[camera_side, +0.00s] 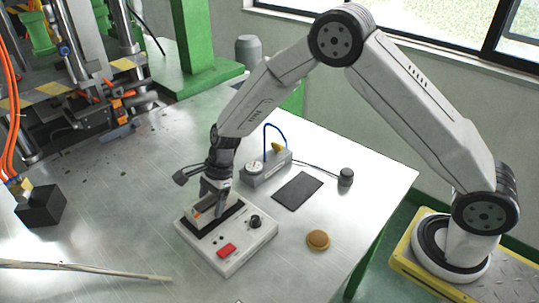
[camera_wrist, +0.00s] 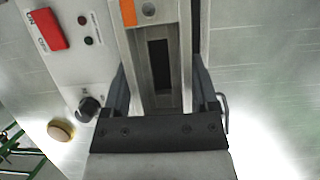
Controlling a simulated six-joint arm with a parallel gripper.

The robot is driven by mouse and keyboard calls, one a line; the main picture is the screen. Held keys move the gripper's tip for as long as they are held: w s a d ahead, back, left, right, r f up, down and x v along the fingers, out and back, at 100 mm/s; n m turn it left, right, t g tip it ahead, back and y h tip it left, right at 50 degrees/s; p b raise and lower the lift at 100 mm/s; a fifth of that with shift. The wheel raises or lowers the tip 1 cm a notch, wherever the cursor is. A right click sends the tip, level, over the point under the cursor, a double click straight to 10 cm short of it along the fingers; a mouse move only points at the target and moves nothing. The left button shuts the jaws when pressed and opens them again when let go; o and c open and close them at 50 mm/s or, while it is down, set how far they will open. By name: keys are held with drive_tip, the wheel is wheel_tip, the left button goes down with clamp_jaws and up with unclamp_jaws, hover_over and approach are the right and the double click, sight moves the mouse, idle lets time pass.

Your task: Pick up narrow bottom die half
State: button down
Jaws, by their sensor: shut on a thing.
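The narrow bottom die half is a long pale metal piece with an orange mark at one end. It shows in the wrist view (camera_wrist: 137,60) with a dark slot along its middle, and only partly in the side view (camera_side: 205,209). My gripper (camera_side: 215,197) points down over the dark recessed top of a white control box (camera_side: 210,252). In the wrist view its two fingers (camera_wrist: 160,78) are shut on the long sides of the die half. I cannot tell whether the die half touches the box. The fingers hide part of it in the side view.
The box has a red switch (camera_side: 227,250) and a black knob (camera_side: 255,222). Behind are a grey unit (camera_side: 266,172) with a blue hose and a dark pad (camera_side: 298,191). A tan disc (camera_side: 318,240) lies right. A black block (camera_side: 41,206) stands left. Bare table lies between.

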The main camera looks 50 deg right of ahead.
drive_tip(key=shift+w+r, duration=0.1)
drive_tip(key=shift+r, duration=0.65)
drive_tip(key=s+d+r, duration=0.3)
drive_tip(key=s+r, duration=0.8)
drive_tip(key=s, duration=0.2)
drive_tip(key=shift+s+d, duration=0.3)
drive_tip(key=shift+d, duration=0.1)
drive_tip(key=shift+r, duration=0.1)
